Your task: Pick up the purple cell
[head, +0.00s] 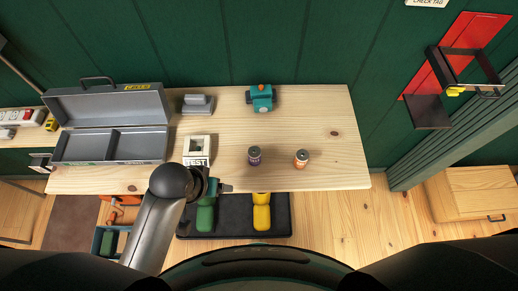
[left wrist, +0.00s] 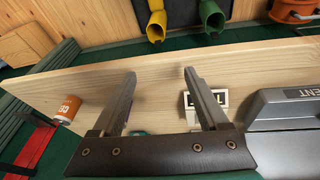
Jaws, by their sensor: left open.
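The purple cell (head: 254,156), a small dark upright cylinder, stands on the wooden workbench (head: 310,125) near its front edge. An orange cell (head: 301,159) stands to its right; it also shows at the left of the left wrist view (left wrist: 67,109). My left gripper (head: 218,187) is at the bench's front edge, left of the purple cell and apart from it. My right gripper is not in view.
A white test block (head: 198,150) is close behind my left gripper. An open grey case (head: 110,146) takes up the bench's left. A grey device (head: 197,103) and a teal device (head: 261,98) stand at the back. The bench's right end is clear.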

